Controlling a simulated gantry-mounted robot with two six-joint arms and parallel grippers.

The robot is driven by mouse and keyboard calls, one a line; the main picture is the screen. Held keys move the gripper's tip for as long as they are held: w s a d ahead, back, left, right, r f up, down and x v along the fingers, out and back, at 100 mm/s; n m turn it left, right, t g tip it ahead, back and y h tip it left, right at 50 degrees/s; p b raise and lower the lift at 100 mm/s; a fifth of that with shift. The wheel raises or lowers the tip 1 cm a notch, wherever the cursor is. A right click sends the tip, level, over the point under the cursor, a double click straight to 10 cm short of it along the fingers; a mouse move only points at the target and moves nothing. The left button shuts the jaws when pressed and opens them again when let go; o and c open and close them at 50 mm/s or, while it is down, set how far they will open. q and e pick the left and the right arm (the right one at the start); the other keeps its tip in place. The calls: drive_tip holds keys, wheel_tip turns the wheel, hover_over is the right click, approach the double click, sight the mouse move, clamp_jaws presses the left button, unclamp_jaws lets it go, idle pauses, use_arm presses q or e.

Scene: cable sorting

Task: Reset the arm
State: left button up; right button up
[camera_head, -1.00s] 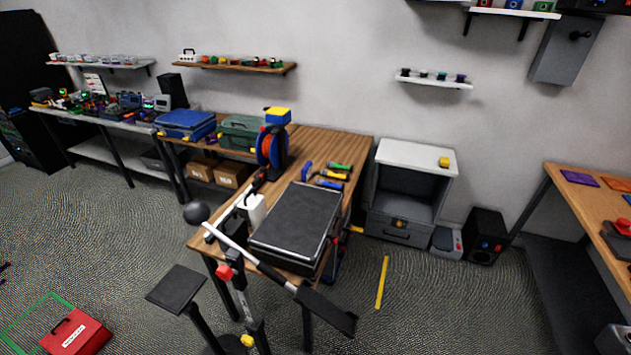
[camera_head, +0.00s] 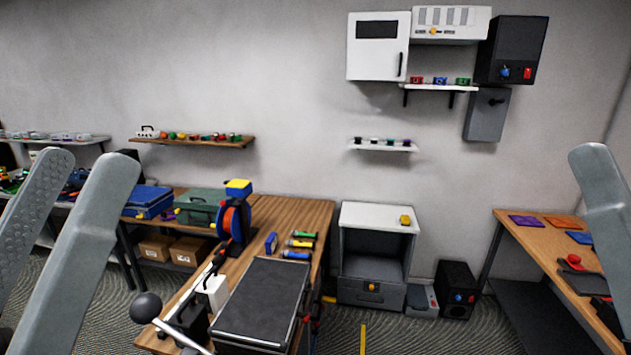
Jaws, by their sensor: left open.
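My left gripper (camera_head: 62,235) is large in the foreground at the left edge. Its two grey fingers are apart and nothing shows between them. Part of my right gripper (camera_head: 605,215) shows at the right edge as one grey finger. Its other finger is out of frame, so its opening cannot be judged. No object is seen held by either gripper.
A wooden bench (camera_head: 308,215) carries a black-topped case (camera_head: 262,305), a cable reel (camera_head: 233,217), a green case (camera_head: 200,205) and screwdrivers. A grey cabinet (camera_head: 375,215) and black speaker (camera_head: 455,290) stand right of it. Another bench (camera_head: 520,250) is at the right.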

use_arm(q)
drive_tip(key=a+r+n+t+y+p, duration=0.1)
drive_tip(key=a+r+y+p, duration=0.3)
drive_tip(key=r+p, duration=1.2)
drive_tip(key=n+y, duration=0.1)
drive_tip(key=y, duration=0.2)
drive_tip(key=shift+a+r+t+y, duration=0.2)
drive_tip(key=shift+r+t+y, duration=0.1)
drive_tip(key=shift+y, duration=0.1)
